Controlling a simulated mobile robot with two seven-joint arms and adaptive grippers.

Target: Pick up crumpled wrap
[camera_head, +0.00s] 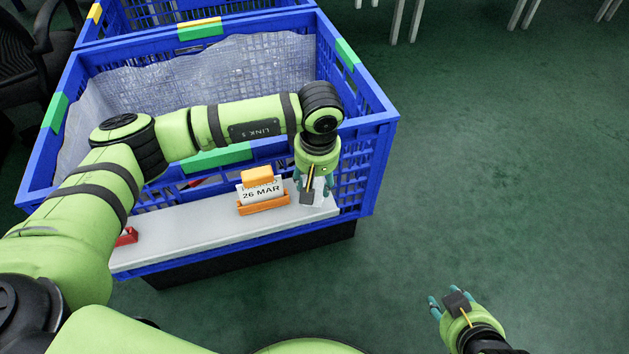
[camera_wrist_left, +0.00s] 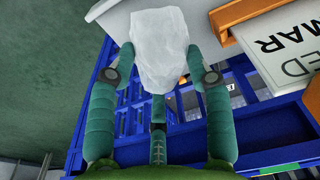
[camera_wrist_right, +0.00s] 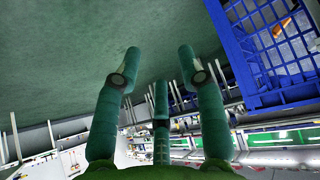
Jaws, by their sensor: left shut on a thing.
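The crumpled wrap (camera_wrist_left: 160,50) is a pale, whitish lump between the fingers of my left gripper (camera_wrist_left: 160,70) in the left wrist view. My left gripper is shut on it. In the head view my left gripper (camera_head: 311,188) points down over the right end of a light grey shelf, and I cannot make out the wrap there. My right gripper (camera_head: 450,303) is at the lower right, over the green floor. In the right wrist view its fingers (camera_wrist_right: 158,65) are apart with nothing between them.
An orange holder (camera_head: 264,206) with a "26 MAR" card stands on the grey shelf (camera_head: 180,233), just left of my left gripper. Behind is a blue crate (camera_head: 375,165) with a translucent liner (camera_head: 240,75). A red item (camera_head: 126,237) lies at the shelf's left end. Floor at right is clear.

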